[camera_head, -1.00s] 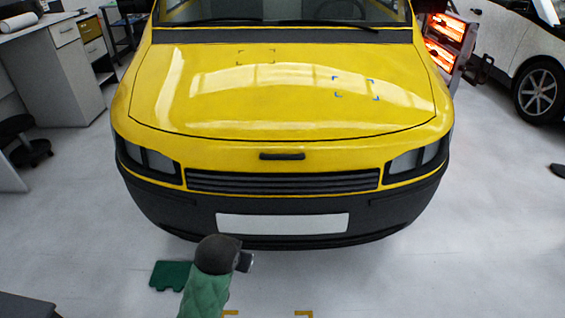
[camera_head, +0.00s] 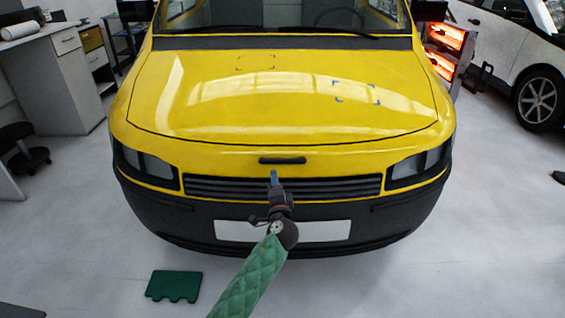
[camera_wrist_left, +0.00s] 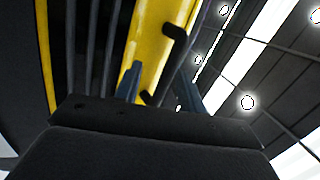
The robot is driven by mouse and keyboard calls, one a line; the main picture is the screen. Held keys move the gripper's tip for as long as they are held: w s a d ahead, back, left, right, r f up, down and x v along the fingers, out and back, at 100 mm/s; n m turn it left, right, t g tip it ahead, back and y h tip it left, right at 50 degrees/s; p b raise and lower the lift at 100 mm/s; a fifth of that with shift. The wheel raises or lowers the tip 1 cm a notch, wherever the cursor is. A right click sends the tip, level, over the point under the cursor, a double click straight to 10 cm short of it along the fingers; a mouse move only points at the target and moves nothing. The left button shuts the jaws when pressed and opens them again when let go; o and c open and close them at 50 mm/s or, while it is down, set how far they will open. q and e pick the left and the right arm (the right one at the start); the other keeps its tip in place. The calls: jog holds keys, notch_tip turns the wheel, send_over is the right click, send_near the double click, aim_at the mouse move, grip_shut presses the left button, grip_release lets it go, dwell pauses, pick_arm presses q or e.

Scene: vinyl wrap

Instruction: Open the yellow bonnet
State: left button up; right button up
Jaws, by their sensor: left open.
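The yellow bonnet (camera_head: 290,88) is shut on the front of the yellow car in the head view. A black handle (camera_head: 282,160) sits at the middle of its front edge, above the dark grille (camera_head: 225,186). My left gripper (camera_head: 275,176) is raised in front of the grille, just below the handle. In the left wrist view the handle (camera_wrist_left: 174,45) shows beyond the two open fingers (camera_wrist_left: 160,90), against the yellow panel. The fingers look empty and apart from the handle. My right gripper is not in view.
A green mat (camera_head: 174,286) lies on the floor at the lower left. A desk with drawers (camera_head: 70,75) stands at the left. A glowing red heater (camera_head: 443,50) and a white car (camera_head: 520,60) are at the right.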

aim_at(283, 161)
pick_arm(q)
jog(key=shift+w+d+r+m+t+h+p, duration=0.2)
jog(key=shift+w+d+r+m+h, duration=0.3)
jog(key=shift+w, duration=0.75)
jog(key=shift+w+d+r+m+t+h+p, duration=0.25)
jog(key=shift+w+r+m, duration=0.3)
jog(key=shift+w, duration=0.7)
jog(key=shift+w+d+r+m+t+h+p, duration=0.2)
jog(key=shift+w+d+r+m+h, duration=0.3)
jog(key=shift+w, duration=0.75)
jog(key=shift+a, duration=0.1)
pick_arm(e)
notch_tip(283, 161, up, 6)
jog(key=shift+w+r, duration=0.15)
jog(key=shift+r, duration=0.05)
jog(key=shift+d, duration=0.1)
pick_arm(q)
grip_shut()
